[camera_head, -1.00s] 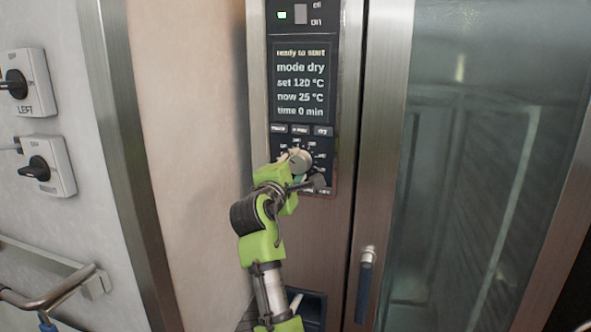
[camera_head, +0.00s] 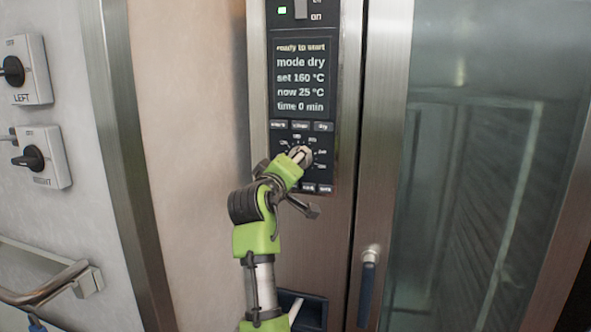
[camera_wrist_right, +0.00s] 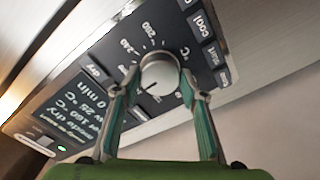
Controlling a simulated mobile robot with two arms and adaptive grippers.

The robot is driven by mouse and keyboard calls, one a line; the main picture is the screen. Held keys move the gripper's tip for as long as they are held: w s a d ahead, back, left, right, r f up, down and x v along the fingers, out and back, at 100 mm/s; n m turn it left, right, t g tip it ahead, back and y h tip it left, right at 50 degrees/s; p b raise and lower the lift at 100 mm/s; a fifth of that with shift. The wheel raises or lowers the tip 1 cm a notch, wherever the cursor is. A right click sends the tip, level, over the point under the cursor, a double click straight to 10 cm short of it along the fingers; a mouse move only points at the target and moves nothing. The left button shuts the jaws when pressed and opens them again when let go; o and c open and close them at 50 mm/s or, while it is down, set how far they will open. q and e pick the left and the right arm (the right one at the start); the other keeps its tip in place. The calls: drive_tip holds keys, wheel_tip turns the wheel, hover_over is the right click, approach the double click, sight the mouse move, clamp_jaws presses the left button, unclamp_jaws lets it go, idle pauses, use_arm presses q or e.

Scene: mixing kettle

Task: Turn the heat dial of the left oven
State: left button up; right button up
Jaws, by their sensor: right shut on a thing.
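The heat dial (camera_head: 301,155) is a round silver knob on the oven's dark control panel, ringed by printed temperature marks. My right gripper (camera_head: 296,158) is shut on the dial from the front; its green arm comes up from below. In the right wrist view, the two fingers of my gripper (camera_wrist_right: 158,88) sit on either side of the dial (camera_wrist_right: 160,73). The display (camera_head: 302,77) reads "ready to start", mode dry, set 160 °C, now 25 °C, time 0 min. My left gripper is not in view.
A green light (camera_head: 282,11) glows at the panel's top beside a switch. Buttons sit above and below the dial. The glass oven door (camera_head: 480,180) with its handle (camera_head: 368,280) is to the right. Two wall switches, LEFT (camera_head: 27,70) and RIGHT (camera_head: 42,157), and a rail (camera_head: 50,290) are at the left.

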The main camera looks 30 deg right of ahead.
drive_tip(key=shift+r+m+b, duration=0.3)
drive_tip(key=shift+m+b, duration=0.15)
drive_tip(key=shift+m, duration=0.65)
drive_tip(key=o, duration=0.9)
drive_tip(key=shift+o, duration=1.2)
drive_tip(key=shift+w+f, duration=0.1)
drive_tip(key=shift+f, duration=0.15)
drive_tip(key=shift+r, duration=0.15)
wheel_tip(320, 180, up, 10)
drive_tip(key=shift+d+f, duration=0.1)
